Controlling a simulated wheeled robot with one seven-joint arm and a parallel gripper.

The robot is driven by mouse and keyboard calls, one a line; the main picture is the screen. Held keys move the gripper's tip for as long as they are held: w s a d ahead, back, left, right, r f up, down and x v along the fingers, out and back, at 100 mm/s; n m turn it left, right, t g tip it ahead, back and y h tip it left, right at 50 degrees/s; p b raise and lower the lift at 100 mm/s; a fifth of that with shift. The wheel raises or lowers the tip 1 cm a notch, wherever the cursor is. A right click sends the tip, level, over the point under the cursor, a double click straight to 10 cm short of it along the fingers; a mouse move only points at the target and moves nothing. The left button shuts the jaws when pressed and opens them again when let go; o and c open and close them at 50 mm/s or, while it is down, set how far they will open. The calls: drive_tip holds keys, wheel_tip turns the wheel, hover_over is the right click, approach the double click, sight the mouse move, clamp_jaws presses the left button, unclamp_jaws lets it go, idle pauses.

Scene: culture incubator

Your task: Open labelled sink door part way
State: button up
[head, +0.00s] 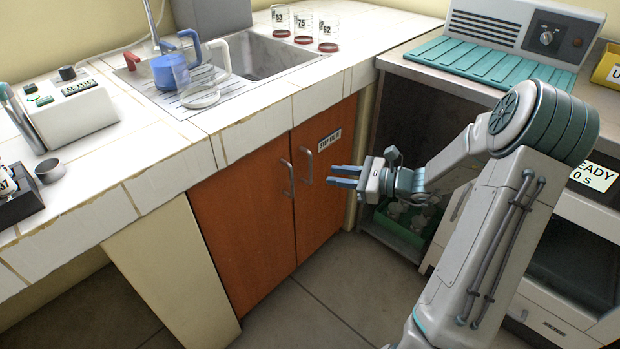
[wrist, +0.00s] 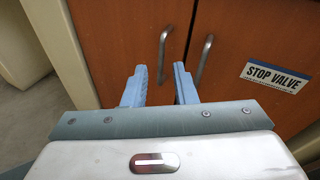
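Two orange-brown doors close off the cupboard under the sink. The right door (head: 322,205) bears a label reading STOP VALVE (wrist: 275,77); in the head view the label (head: 329,140) is too small to read. The labelled door's handle (head: 308,165) is a vertical metal bar beside the meeting edge; it also shows in the wrist view (wrist: 203,60). The left door (head: 240,225) has its own bar handle (head: 287,178). Both doors are shut. My gripper (head: 345,177) is open and empty in front of the doors; its blue fingers (wrist: 159,85) point toward the handles, apart from them.
The sink counter (head: 255,122) overhangs the doors. To the right, an open bay holds a green crate (head: 400,230) of glassware. A bench with a teal-ridged unit (head: 490,62) stands behind my arm. The floor (head: 340,290) before the doors is clear.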

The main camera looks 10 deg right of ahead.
drive_tip(key=w+d+f+m+t+b, duration=0.2)
drive_tip(key=w+d+f+m+t, duration=0.1)
drive_tip(key=d+f+m, duration=0.15)
drive_tip(key=b, duration=0.4)
hover_over(310, 181)
drive_tip(key=shift+w+d+r+n+t+h, duration=0.1)
drive_tip(key=shift+w+r+n+t+h, duration=0.15)
drive_tip(key=shift+w+r+t+h, duration=0.1)
drive_tip(key=c, duration=0.5)
